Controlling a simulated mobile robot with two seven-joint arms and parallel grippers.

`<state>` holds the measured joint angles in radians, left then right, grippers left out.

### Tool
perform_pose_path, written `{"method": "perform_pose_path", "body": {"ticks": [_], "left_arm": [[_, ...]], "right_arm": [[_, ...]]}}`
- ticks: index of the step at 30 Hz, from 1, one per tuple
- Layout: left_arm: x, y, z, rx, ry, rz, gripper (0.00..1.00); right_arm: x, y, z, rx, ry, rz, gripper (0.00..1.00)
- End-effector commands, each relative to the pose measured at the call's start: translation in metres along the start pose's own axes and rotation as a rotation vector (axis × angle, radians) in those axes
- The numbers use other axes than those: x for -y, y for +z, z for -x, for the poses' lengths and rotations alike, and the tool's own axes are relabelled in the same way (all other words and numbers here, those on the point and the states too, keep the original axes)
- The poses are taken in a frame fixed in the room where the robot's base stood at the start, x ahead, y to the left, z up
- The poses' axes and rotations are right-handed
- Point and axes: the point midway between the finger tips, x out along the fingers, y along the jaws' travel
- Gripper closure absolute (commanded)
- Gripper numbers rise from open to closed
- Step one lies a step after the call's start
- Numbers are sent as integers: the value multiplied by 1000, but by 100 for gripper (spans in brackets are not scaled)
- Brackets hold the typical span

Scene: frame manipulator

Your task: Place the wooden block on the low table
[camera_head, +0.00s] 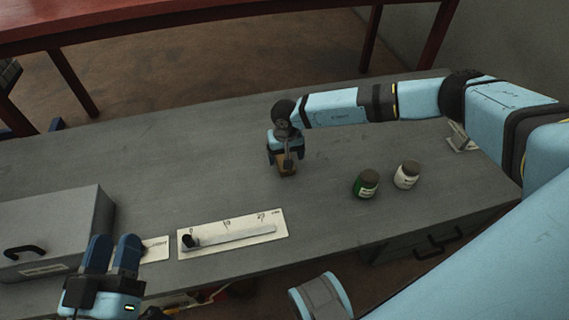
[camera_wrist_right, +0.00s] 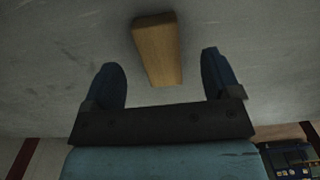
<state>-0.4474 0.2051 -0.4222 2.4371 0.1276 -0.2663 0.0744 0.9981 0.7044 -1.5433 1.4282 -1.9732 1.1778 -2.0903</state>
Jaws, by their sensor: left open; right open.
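The wooden block (camera_head: 287,170) lies on the grey low table (camera_head: 330,230), partly hidden under my right gripper (camera_head: 285,158). In the right wrist view the tan block (camera_wrist_right: 157,50) lies beyond the fingertips, roughly in line with the gap between them. My right gripper (camera_wrist_right: 165,72) is open and empty, and I see no contact with the block. My left gripper (camera_head: 112,254) is open and empty at the front left, by the table's near edge.
A ruled panel with a slider (camera_head: 228,233) lies near the front edge. Green (camera_head: 365,184) and white (camera_head: 406,175) jars stand right of the block. A grey box (camera_head: 50,232) is at the left. The table's back left is clear.

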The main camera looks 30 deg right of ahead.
Motion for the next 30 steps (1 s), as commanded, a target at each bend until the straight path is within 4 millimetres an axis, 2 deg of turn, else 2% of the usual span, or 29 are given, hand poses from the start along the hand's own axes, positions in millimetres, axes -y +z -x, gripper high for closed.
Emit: {"method": "perform_pose_path", "body": {"ticks": [5,10,13,23,30], "left_arm": [[1,8,0,20,1,1,57],[4,25,1,74,6,3,57],[5,32,1,100,9,3,57],[5,34,1,119,10,4,57],[5,34,1,118,10,4,57]], "right_arm": [[-1,3,-14,1,1,0,17],[-2,15,-40,2,1,0,17],[-3,14,-52,1,1,-1,17],[-2,14,-56,-1,0,0,17],[-2,14,-56,0,0,0,72]]}}
